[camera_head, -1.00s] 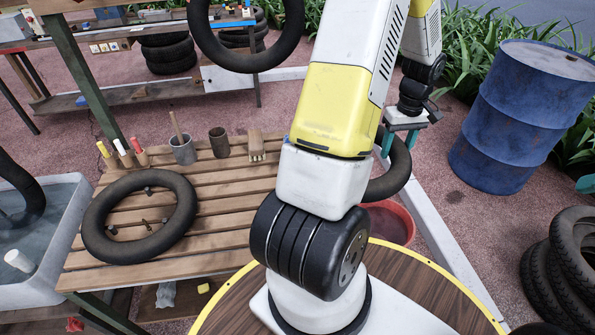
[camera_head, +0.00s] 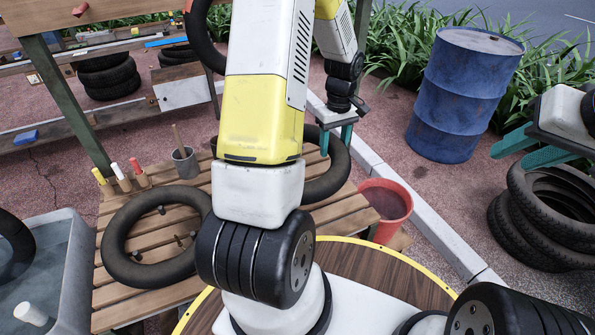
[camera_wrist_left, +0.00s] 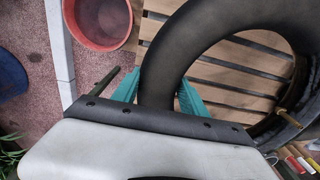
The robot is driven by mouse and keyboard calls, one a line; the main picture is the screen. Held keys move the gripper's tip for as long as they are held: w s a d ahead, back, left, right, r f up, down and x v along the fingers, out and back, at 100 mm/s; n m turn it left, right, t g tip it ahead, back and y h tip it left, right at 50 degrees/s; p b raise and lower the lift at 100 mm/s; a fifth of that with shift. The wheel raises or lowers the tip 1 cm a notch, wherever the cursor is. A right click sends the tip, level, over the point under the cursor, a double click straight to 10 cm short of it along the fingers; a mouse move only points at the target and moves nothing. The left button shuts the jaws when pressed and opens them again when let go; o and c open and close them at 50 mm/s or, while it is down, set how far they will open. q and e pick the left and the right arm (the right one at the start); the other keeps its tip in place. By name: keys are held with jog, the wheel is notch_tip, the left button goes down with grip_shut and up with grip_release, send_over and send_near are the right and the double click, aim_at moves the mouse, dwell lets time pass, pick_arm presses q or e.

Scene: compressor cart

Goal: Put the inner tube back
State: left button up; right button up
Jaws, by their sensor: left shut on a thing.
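A dark inner tube (camera_head: 338,178) is held by my left gripper (camera_head: 335,138) over the right end of the slatted bench (camera_head: 350,218); my arm hides its left part. In the left wrist view, the tube (camera_wrist_left: 225,22) passes between the teal fingers of the left gripper (camera_wrist_left: 158,92), which is shut on it. Another dark ring (camera_head: 118,258) lies flat on the bench, partly behind my arm; it also shows at the right of the wrist view (camera_wrist_left: 303,105). My right gripper (camera_head: 533,150) is at the right with its teal fingers apart, empty.
A red bucket of liquid (camera_head: 390,205) stands beside the bench. A grey water tub (camera_head: 75,275) is at left. Markers (camera_head: 118,170) and a metal cup (camera_head: 184,165) stand on the bench's back edge. A blue barrel (camera_head: 462,95) and stacked tyres (camera_head: 540,230) are at right.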

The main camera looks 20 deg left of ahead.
pick_arm(q)
jog(key=f, duration=0.5)
jog(key=shift+s+a+f, duration=0.15)
jog(key=shift+s+f, duration=0.05)
jog(key=shift+f, duration=2.3)
jog(key=o, duration=1.3)
jog(key=shift+c, duration=0.2)
jog(key=shift+w+r, duration=0.1)
notch_tip(320, 180, up, 12)
jog(key=shift+f, duration=0.15)
jog(key=s+d+r+m+t, duration=0.2)
jog(key=s+r+m, duration=0.15)
jog(key=r, duration=0.75)
jog(key=s+d+r+m+t+h, duration=0.1)
jog(key=s+d+r+m+t, duration=0.1)
jog(key=s+r, duration=0.4)
jog(key=s+d+r+m+t+h, duration=0.1)
jog(key=s+r+m, duration=0.4)
jog(key=s, duration=0.7)
jog(key=shift+s+d+r+t, duration=0.2)
jog(key=shift+d+r+t, duration=0.15)
jog(key=shift+r+t, duration=0.45)
